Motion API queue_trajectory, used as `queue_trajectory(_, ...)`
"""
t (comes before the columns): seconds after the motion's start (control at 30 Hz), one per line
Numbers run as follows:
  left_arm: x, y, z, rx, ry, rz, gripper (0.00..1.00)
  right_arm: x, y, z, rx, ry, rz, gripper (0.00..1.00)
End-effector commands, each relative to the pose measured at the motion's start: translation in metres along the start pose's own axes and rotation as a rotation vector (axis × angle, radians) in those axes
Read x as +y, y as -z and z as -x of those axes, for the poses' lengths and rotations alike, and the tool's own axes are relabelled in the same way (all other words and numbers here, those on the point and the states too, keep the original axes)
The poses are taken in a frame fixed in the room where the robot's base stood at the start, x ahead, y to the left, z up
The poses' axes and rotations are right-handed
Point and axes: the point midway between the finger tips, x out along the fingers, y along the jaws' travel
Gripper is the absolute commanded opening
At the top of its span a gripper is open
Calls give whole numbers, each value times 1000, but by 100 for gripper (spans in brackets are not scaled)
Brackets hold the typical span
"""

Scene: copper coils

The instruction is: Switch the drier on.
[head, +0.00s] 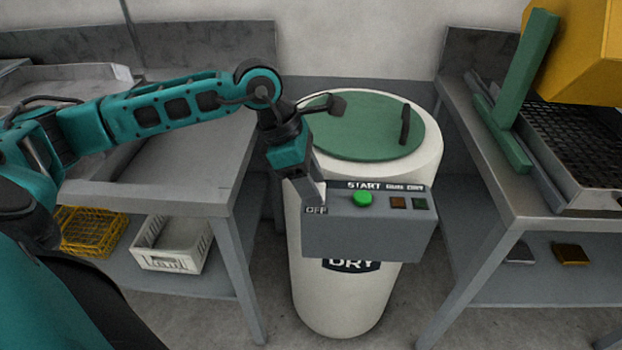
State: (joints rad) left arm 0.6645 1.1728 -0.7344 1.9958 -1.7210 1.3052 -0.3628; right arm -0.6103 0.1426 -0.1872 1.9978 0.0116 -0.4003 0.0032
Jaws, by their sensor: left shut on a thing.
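The drier (345,290) is a white drum marked DRY, standing between two benches. Its green lid (365,128) is down on top. A grey control box (370,235) on its front carries a bright green START button (362,199) and two dark lamps, one brown (398,203) and one green (420,204), under small labels. An OFF label (316,210) is at the box's left end. My left gripper (318,194) points down just above that label, left of the button. It is shut on a small part there, which the fingers hide. My right gripper is out of view.
A grey bench (160,195) stands left, with a yellow basket (92,232) and white crate (172,246) below. The right bench (480,145) bears a black mesh tray (575,145) and a yellow-green machine (580,50). Space before the control box is clear.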

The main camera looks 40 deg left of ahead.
Motion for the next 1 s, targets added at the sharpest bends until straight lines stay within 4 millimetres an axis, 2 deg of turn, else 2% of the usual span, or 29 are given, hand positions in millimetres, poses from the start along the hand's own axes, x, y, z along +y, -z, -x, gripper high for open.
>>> queue_trajectory(0.3,5,0,0,-1,123,53,21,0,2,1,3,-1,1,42)
queue_trajectory(0.6,5,0,0,0,136,57,21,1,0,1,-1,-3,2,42)
queue_trajectory(0.63,5,0,0,0,136,57,52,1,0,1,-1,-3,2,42)
queue_trajectory(0.9,5,0,0,0,135,56,77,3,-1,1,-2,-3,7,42)
queue_trajectory(1.0,5,0,0,0,135,56,77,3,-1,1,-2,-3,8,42)
